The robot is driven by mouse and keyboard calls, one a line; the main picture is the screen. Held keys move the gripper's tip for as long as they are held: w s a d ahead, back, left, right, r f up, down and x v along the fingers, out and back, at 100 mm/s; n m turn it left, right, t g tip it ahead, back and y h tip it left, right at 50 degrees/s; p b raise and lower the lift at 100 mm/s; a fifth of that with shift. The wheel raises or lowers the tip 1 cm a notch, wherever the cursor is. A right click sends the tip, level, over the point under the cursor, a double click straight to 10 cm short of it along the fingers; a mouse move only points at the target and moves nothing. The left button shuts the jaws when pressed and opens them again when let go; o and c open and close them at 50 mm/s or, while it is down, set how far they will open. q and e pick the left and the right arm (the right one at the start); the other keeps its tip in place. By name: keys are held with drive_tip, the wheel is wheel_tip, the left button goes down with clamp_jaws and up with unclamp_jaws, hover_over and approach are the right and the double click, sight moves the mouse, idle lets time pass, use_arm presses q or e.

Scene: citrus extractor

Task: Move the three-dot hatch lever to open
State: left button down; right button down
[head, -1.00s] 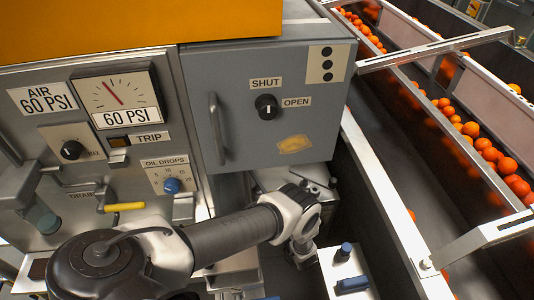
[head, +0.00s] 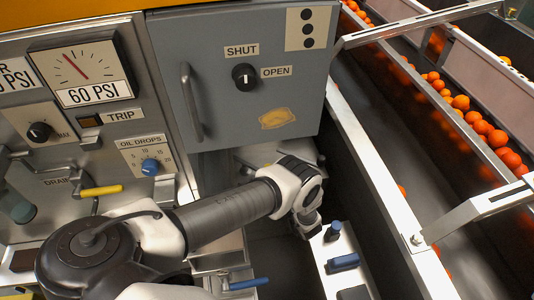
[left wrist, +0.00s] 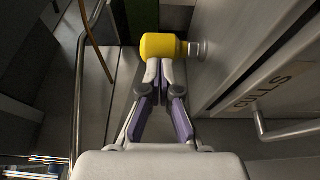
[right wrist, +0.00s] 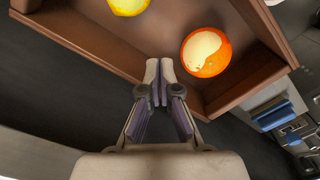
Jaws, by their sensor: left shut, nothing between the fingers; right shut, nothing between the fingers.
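In the head view a plate with three dots (head: 307,28) is at the top right of a grey hatch door (head: 220,120). A black knob (head: 245,76) with a pale mark sits between the SHUT label (head: 242,50) and the OPEN label (head: 276,71); its exact setting is too small to tell. My left gripper (left wrist: 160,64) is shut and empty, its tips in front of or against a yellow knob (left wrist: 158,46) on a metal stem. My right gripper (right wrist: 158,62) is shut and empty near the edge of a brown tray (right wrist: 90,45). Neither gripper's fingers show clearly in the head view.
One of my arms crosses below the hatch door. A vertical handle (head: 191,100) stands out from the door. An orange fruit (right wrist: 206,52) and a yellow fruit (right wrist: 128,5) lie in the tray. A conveyor with oranges (head: 490,135) runs along the right.

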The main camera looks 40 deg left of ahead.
use_arm(q)
drive_tip(key=shift+w+d+b, duration=0.1)
drive_tip(key=shift+w+b, duration=0.4)
drive_tip(key=shift+w, duration=0.35)
drive_tip(key=shift+r, duration=0.1)
drive_tip(key=v, duration=0.7)
drive_tip(key=shift+s+d, duration=0.2)
drive_tip(key=shift+d, duration=0.05)
